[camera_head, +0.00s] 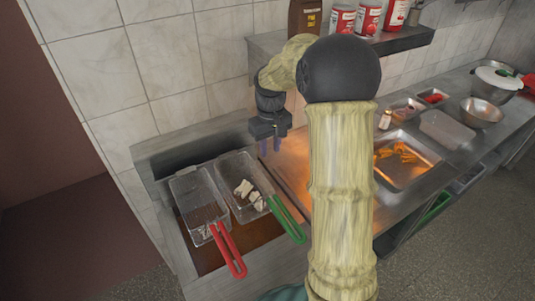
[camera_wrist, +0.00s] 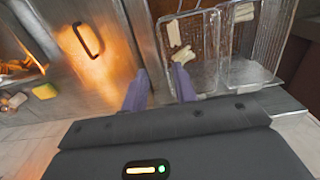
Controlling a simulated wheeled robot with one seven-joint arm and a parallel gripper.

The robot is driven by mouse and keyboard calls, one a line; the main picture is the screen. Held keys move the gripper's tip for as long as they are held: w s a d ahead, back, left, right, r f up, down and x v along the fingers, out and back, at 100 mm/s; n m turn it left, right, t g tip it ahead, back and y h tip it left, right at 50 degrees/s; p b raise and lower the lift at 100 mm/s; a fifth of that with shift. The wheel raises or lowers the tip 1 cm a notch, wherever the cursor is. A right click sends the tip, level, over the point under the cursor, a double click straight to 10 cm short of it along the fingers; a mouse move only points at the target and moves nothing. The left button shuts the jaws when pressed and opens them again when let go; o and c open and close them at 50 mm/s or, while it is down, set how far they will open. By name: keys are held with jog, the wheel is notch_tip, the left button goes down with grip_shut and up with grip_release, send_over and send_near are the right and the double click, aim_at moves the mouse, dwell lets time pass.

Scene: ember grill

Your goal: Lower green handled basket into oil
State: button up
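The green-handled basket (camera_head: 232,170) is a wire basket with several pale pieces in it, at the fryer in the head view. Its green handle (camera_head: 287,220) points to the lower right. In the wrist view the basket (camera_wrist: 207,78) is right of my fingers, and its handle is not visible. Brown oil (camera_head: 212,258) shows below the baskets; I cannot tell how deep this basket sits. My gripper (camera_head: 269,146) (camera_wrist: 158,88) is open and empty, pointing down near the basket's back right side, away from the handle.
A red-handled basket (camera_head: 186,186) stands close on the left. A hot metal surface (camera_head: 294,158) lies right of the fryer, with a tray of orange food (camera_head: 405,178) beyond. A shelf (camera_head: 400,43) with cans hangs behind my arm.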

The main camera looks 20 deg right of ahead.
aim_at(269, 188)
jog(key=f+b, duration=0.1)
jog(key=w+f, duration=0.1)
jog(key=shift+f+b, duration=0.35)
jog(key=shift+b, duration=0.05)
jog(key=shift+s, duration=0.1)
notch_tip(269, 188, down, 18)
jog(key=p, duration=0.4)
jog(key=shift+r, duration=0.25)
grip_shut()
grip_release()
